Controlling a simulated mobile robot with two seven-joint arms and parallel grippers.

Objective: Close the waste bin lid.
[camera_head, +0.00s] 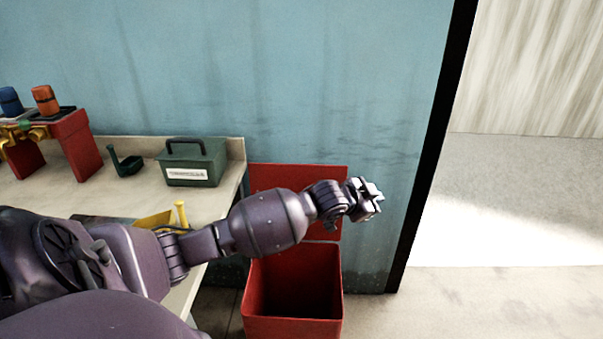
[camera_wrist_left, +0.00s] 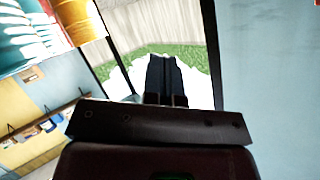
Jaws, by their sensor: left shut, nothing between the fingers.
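The red waste bin (camera_head: 292,325) stands on the floor against the blue wall, at the right end of the bench, in the head view. Its mouth is open and its inside looks dark and empty. The red lid (camera_head: 265,178) stands upright behind the opening, near the wall. My left arm reaches across in front of the lid and hides part of it. My left gripper (camera_head: 372,198) is at the lid's right side, above the bin; I cannot tell whether it touches the lid. It is shut and empty, and its fingers show together in the left wrist view (camera_wrist_left: 164,80). My right gripper is not seen.
The bench (camera_head: 125,195) holds a green box (camera_head: 193,162), a small dark green holder (camera_head: 125,162), a yellow funnel-like item (camera_head: 182,214) and a red rack (camera_head: 75,145) with bottles. A doorway with a dark frame (camera_head: 432,150) opens to the right. Floor right of the bin is clear.

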